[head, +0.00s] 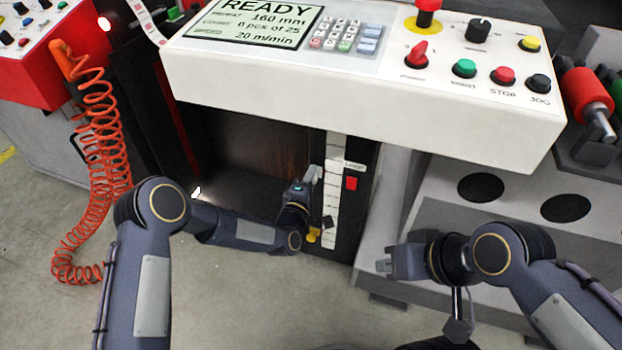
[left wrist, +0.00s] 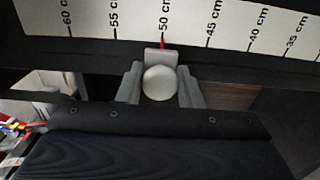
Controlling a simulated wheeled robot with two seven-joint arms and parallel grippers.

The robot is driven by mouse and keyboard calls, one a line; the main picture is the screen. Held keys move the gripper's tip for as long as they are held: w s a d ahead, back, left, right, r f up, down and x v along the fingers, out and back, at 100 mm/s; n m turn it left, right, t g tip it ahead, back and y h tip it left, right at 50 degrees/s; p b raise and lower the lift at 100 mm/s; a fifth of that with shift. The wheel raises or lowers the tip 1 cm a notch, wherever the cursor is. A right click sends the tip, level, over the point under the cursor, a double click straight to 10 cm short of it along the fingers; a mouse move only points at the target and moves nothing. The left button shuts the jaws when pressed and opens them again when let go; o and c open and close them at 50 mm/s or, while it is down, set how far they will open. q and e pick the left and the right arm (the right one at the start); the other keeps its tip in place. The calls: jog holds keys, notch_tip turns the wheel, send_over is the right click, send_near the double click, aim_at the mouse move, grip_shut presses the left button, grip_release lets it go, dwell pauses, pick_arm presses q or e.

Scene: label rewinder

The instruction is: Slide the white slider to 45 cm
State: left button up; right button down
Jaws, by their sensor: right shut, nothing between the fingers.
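The white slider (left wrist: 160,83) is a round white knob on a small grey block, below a white centimetre scale (left wrist: 186,30) in the left wrist view. Its red pointer (left wrist: 163,45) is at the 50 cm mark; 45 cm lies to the right of it there. My left gripper (left wrist: 161,86) has one finger on each side of the knob, close against it. In the head view my left gripper (head: 316,174) is at the scale strip (head: 331,205) under the console, and it hides the knob. My right gripper (head: 384,266) is shut and empty, away from the scale.
The white console (head: 360,85) overhangs the scale, with a display reading READY, a keypad and several buttons. A red button (head: 351,183) is right of the scale. A coiled orange hose (head: 95,150) hangs at the left. Clear floor lies in front.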

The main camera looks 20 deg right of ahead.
pick_arm(q)
grip_shut()
notch_tip(320, 180, down, 5)
jog(key=b, duration=0.4)
jog(key=shift+b, duration=0.35)
jog(key=o, duration=0.8)
grip_release()
jog(key=shift+o, duration=0.2)
jog(key=p+v, duration=0.2)
jog(key=v, duration=0.5)
jog(key=shift+s+a, duration=0.25)
jog(key=shift+s, duration=0.1)
